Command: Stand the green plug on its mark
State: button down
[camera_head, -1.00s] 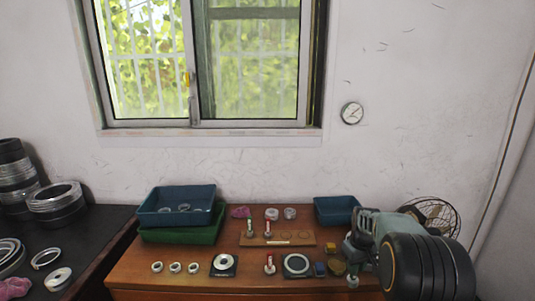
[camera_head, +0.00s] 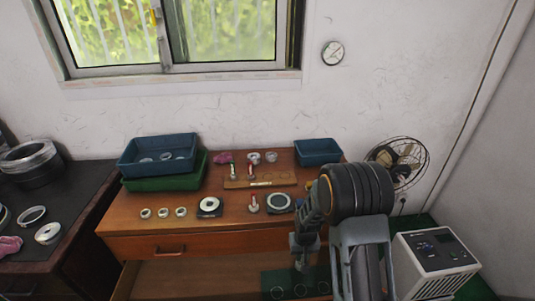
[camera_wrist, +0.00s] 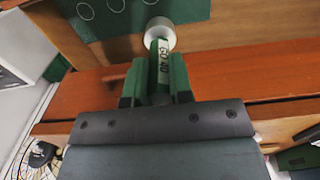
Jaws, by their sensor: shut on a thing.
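My gripper (camera_wrist: 158,88) is shut on the green plug (camera_wrist: 160,65), around its green handle labelled "GO 40". The plug's pale grey round end (camera_wrist: 160,33) points away from the gripper. In the head view my gripper (camera_head: 302,258) hangs above the open drawer in front of the table; the plug is too small there to make out clearly. A dark green mat (camera_head: 268,279) with white ring marks lies in the drawer. The mat also shows at the top of the wrist view (camera_wrist: 140,20), with the plug's end close to its edge. I cannot tell whether they touch.
The drawer (camera_head: 170,275) has bare wood left of the mat. On the table (camera_head: 130,222) are several rings, a red-handled plug (camera_head: 253,203), a wooden rack (camera_head: 270,181) and stacked bins (camera_head: 155,152).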

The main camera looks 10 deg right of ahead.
jog(key=shift+w+d+f+b, duration=0.55)
jog(key=shift+d+f+b, duration=1.9)
jog(key=shift+f+b, duration=2.35)
jog(key=shift+w+d+f+b, duration=0.55)
jog(key=shift+d+f+b, duration=1.85)
jog(key=shift+f+b, duration=2.4)
jog(key=shift+w+d+f+b, duration=0.55)
jog(key=shift+d+f+b, duration=1.9)
jog(key=shift+f+b, duration=2.35)
jog(key=shift+r+b, duration=0.5)
jog(key=shift+b, duration=0.4)
jog(key=c, duration=0.9)
grip_release()
jog(key=shift+c, duration=0.2)
notch_tip(320, 180, up, 14)
jog(key=p, duration=0.4)
